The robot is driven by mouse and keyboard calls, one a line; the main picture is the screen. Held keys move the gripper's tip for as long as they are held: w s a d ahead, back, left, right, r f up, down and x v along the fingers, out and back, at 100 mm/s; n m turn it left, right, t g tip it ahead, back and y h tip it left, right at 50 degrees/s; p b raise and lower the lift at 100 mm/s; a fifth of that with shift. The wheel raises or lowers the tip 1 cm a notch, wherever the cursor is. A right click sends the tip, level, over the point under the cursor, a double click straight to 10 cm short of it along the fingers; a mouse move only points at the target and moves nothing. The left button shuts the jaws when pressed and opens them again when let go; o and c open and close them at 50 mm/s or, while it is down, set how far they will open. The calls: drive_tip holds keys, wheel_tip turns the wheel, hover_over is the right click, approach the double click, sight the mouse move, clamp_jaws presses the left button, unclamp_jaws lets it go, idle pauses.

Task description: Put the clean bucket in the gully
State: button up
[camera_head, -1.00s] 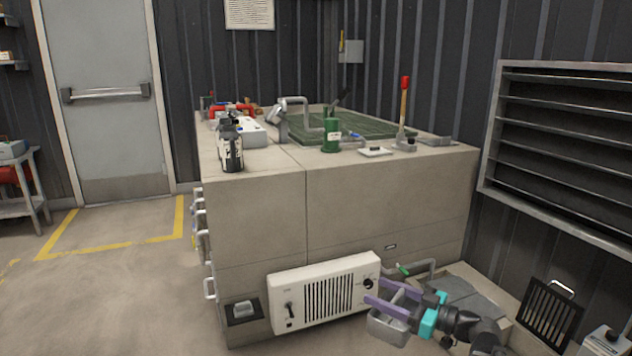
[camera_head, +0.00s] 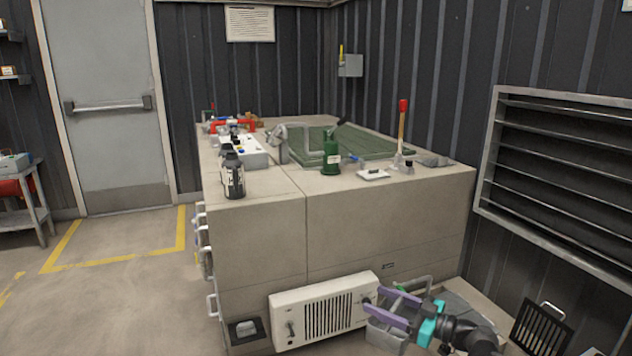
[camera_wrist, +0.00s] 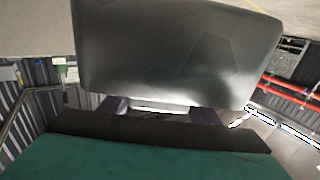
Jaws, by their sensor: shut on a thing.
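My gripper (camera_head: 375,299), with purple fingers, is at the lower right of the head view, in front of the bench's right end. It is shut on a grey, box-shaped bucket (camera_head: 386,339). In the wrist view the bucket (camera_wrist: 175,55) fills the upper middle, smooth and grey, with the purple fingertips (camera_wrist: 160,108) at its near edge. Just beyond the gripper, a low pale-rimmed recess in the floor, apparently the gully (camera_head: 462,291), shows partly behind my arm. Its inside is mostly hidden. I cannot tell the bucket's height above the floor.
A large beige bench (camera_head: 385,225) stands close on the left, with a white louvred panel (camera_head: 325,310) low on its front. A black grate (camera_head: 540,328) leans at the right wall below a metal louvre (camera_head: 560,175). Open floor (camera_head: 120,300) lies to the left.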

wheel_tip(320, 180, up, 14)
drive_tip(key=p, duration=1.8)
drive_tip(key=shift+s, duration=0.15)
idle(0.4)
